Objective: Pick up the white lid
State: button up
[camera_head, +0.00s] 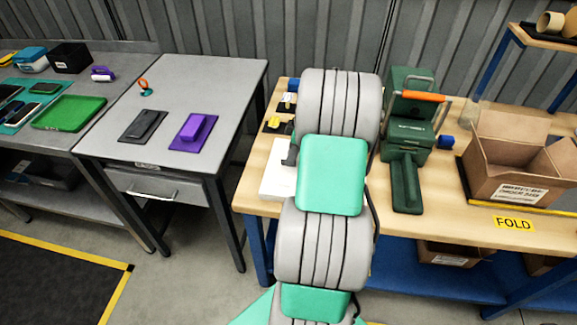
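A flat white piece (278,183), which looks like the white lid, lies near the left front edge of the wooden-topped bench (262,160). My grey and green arm stands in front of the bench and covers the white piece's right side. I cannot tell how near the gripper is to the white piece.
A green machine with an orange handle (408,128) stands right of my arm. An open cardboard carton (515,165) sits further right. Small yellow and black items (284,108) lie behind the white piece. A grey table (190,85) at left holds a purple float (194,132).

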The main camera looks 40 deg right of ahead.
jog(key=shift+x, duration=1.15)
jog(key=shift+c, duration=0.4)
grip_shut()
